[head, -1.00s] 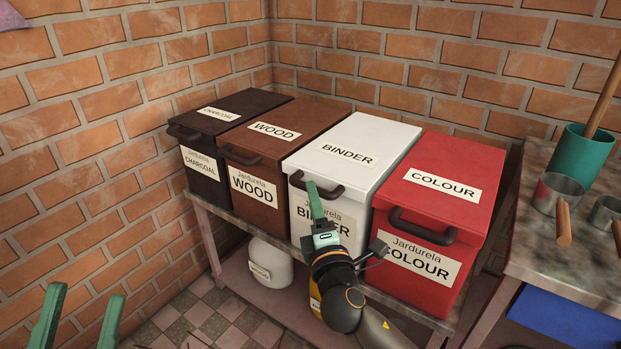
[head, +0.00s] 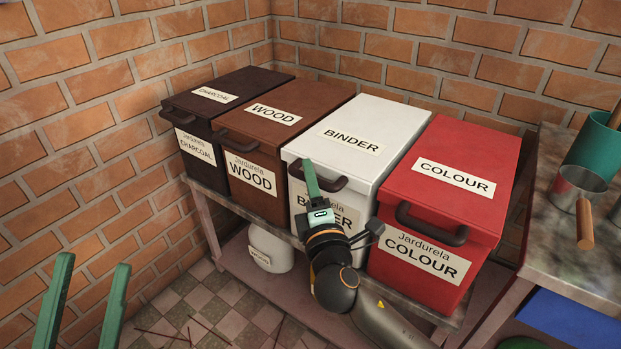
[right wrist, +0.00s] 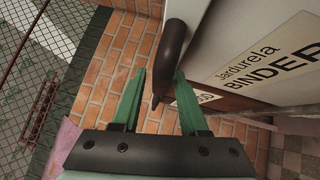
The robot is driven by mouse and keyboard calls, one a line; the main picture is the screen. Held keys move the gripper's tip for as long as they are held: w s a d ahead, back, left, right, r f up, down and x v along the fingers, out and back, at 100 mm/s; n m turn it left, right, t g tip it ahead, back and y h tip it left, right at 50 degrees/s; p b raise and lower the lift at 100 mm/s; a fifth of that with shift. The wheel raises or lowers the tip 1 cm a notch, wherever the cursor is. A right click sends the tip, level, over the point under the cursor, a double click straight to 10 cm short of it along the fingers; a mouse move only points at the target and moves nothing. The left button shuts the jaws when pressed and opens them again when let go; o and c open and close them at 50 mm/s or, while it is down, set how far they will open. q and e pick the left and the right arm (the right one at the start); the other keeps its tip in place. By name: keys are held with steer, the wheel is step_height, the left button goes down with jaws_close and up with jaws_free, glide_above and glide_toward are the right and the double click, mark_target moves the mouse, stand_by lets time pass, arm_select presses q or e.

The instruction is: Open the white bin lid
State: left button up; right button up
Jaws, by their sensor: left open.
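The white bin (head: 355,110) is labelled BINDER and its lid is shut. Its dark curved handle (head: 330,184) sticks out at the front edge of the lid. My right gripper (head: 308,168) is at this handle, its green fingers pointing up past it. In the right wrist view the handle (right wrist: 174,50) lies between the two spread fingertips (right wrist: 158,75), closer to the right finger. I cannot tell whether that finger touches it. My left gripper (head: 94,262) is open and empty at the lower left, far from the bins.
The red COLOUR bin (head: 460,160) stands close on the right of the white bin, the brown WOOD bin (head: 290,112) on its left, then the black CHARCOAL bin (head: 223,98). Brick walls stand behind. A worktop (head: 560,225) with cups is at the right.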

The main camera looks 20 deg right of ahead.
jaws_close()
stand_by(1.1)
